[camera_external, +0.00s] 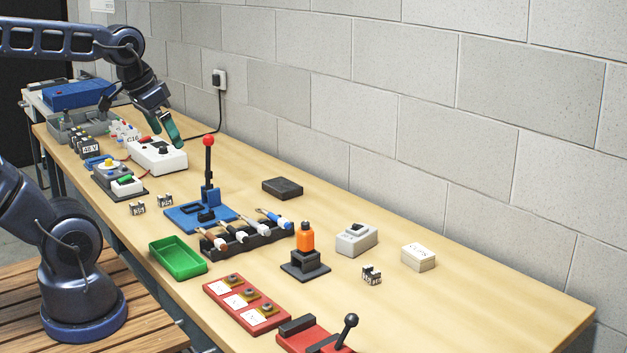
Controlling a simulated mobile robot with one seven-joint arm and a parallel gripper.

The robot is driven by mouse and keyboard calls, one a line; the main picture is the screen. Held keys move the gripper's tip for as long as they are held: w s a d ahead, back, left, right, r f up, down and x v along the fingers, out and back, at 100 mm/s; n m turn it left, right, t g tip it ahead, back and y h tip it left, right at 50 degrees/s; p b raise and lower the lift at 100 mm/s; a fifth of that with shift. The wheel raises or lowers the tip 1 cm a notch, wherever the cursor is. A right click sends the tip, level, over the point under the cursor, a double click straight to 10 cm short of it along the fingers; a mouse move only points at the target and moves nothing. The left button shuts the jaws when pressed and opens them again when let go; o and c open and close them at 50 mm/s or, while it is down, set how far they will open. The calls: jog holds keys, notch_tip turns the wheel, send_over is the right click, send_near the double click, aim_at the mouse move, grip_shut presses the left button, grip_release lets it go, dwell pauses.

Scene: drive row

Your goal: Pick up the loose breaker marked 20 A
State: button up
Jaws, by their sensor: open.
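Three small loose blocks with white label faces sit on the wooden bench. Two are near the front edge, a left one (137,208) and a right one (165,201). The third block (372,275) is alone at the right, in front of a grey switch box. Their markings are too small to read, so I cannot tell which is the 20 A breaker.
A blue base with a tall red-knobbed lever (208,165) stands right of my gripper. A black tool rack (240,243), green tray (178,257), orange-topped stand (306,245) and red lever base (318,338) crowd the front. The bench's far right is clear.

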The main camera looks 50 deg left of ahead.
jog(key=w+d+m+g+h, duration=0.1)
jog(key=w+d+m, duration=0.25)
jog(key=w, duration=0.85)
jog(key=m+g+h, duration=0.3)
jog(key=m+h, duration=0.1)
jog(key=m, duration=0.8)
send_over(359, 235)
jog(key=w+a, duration=0.1)
jog(key=a, duration=0.5)
notch_tip(359, 235, down, 24)
jog(key=shift+y, duration=0.3)
jog(key=x, duration=1)
jog(key=shift+w+d+f, duration=0.1)
jog(key=shift+d+f, duration=0.15)
jog(key=shift+f, duration=0.05)
jog(key=c, duration=0.8)
jog(key=shift+r, duration=0.15)
